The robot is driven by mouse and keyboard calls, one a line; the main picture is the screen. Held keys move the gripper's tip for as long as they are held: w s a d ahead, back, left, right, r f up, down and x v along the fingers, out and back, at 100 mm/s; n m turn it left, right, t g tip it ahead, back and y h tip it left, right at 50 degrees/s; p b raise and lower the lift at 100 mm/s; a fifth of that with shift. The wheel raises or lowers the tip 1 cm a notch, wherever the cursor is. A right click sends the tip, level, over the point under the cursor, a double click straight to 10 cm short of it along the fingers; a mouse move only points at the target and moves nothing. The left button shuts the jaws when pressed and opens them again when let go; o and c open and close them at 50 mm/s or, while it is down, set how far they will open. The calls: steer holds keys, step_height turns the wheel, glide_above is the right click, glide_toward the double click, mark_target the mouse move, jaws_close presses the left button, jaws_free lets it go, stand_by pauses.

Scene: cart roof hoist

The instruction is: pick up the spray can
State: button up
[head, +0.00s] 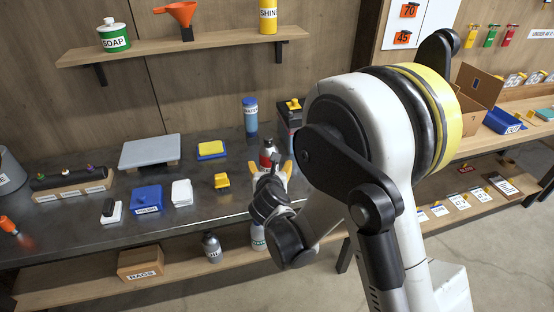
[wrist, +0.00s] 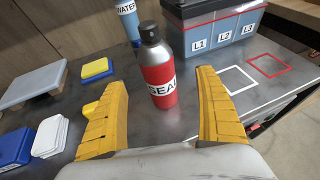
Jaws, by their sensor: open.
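The spray can (wrist: 157,72) is silver with a dark cap and a red label reading "SEAL". It stands upright on the dark workbench. In the head view the can (head: 267,153) shows just beyond my gripper, its lower part hidden. My gripper (wrist: 158,113) is open, with its two yellow fingers on either side of the can's line in the wrist view. The can appears between and a little beyond the fingertips, apart from both. In the head view my gripper (head: 271,172) points at the can from the near side of the bench.
A blue WATER bottle (wrist: 128,20) and a grey case (wrist: 213,28) with L1, L2, L3 labels stand behind the can. A yellow block (head: 221,181), white cloths (head: 181,192) and a blue tin (head: 147,199) lie left. Red and white outlined squares mark the bench at right.

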mark_target(269, 163)
steer(key=b+x, duration=0.1)
steer(key=x, duration=0.2)
steer(key=b+x, duration=0.1)
steer(key=x, duration=0.2)
steer(key=f+b+x, duration=0.1)
steer(key=b+x, duration=0.1)
steer(key=x, duration=0.2)
steer(key=shift+s+a+f, duration=0.15)
steer(key=shift+s+a, duration=0.15)
steer(key=c, duration=1.5)
